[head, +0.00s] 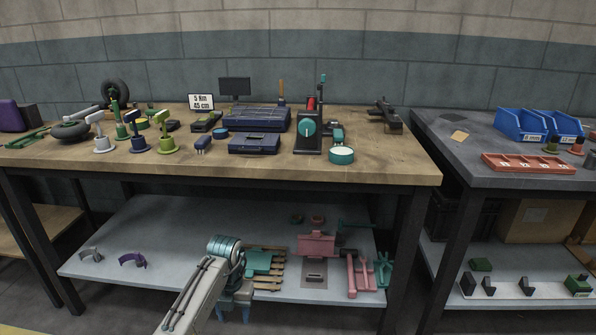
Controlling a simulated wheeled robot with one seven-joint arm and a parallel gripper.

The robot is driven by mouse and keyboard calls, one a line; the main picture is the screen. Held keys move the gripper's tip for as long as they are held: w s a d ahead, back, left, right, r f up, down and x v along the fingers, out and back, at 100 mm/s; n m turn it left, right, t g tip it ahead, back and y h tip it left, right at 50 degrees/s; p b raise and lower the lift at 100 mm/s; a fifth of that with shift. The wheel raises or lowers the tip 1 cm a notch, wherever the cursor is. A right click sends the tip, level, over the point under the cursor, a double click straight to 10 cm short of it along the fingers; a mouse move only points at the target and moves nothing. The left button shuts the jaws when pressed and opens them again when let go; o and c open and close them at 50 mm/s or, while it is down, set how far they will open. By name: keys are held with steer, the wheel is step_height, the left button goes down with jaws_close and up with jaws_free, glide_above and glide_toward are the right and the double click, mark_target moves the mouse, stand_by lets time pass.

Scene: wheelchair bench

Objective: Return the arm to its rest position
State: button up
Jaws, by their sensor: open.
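My arm (200,295) rises from the bottom edge of the head view, in front of the workbench's lower shelf. It bends at a teal-ringed joint. My gripper (233,315) hangs below that joint with its blue fingers pointing down. The fingers are apart and nothing shows between them. The gripper is partly hidden behind my arm and is in front of the shelf's front edge, below the wooden bench top (390,165).
A grey table (460,170) with blue bins (520,125) stands right.

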steer(key=s+d+r+n+g+y+p, duration=0.1)
steer(key=d+r+n+y+p, duration=0.15)
steer(key=d+r+p, duration=0.55)
steer(key=s+d+r+n+g+y+p, duration=0.2)
steer(key=d+r+n+p, duration=0.2)
steer(key=d+r, duration=0.65)
steer(key=s+d+r+n+t+h+p, duration=0.1)
steer(key=s+d+r+n+p, duration=0.3)
steer(key=r+n, duration=0.5)
steer(key=s+d+r+n+t+h+p, duration=0.2)
steer(key=s+d+r+n+p, duration=0.3)
steer(key=r, duration=1)
steer(key=s+d+r+n+t+h+p, duration=0.1)
steer(key=s+d+r+n+t+p, duration=0.2)
steer(key=s+r+n+p, duration=0.5)
step_height(320, 180, up, 4)
steer(key=d+n+p, duration=0.1)
steer(key=n+p, duration=0.2)
steer(key=n, duration=0.4)
steer(key=shift+s+d+r, duration=0.2)
steer(key=shift+d, duration=0.05)
steer(key=shift+n+h, duration=0.25)
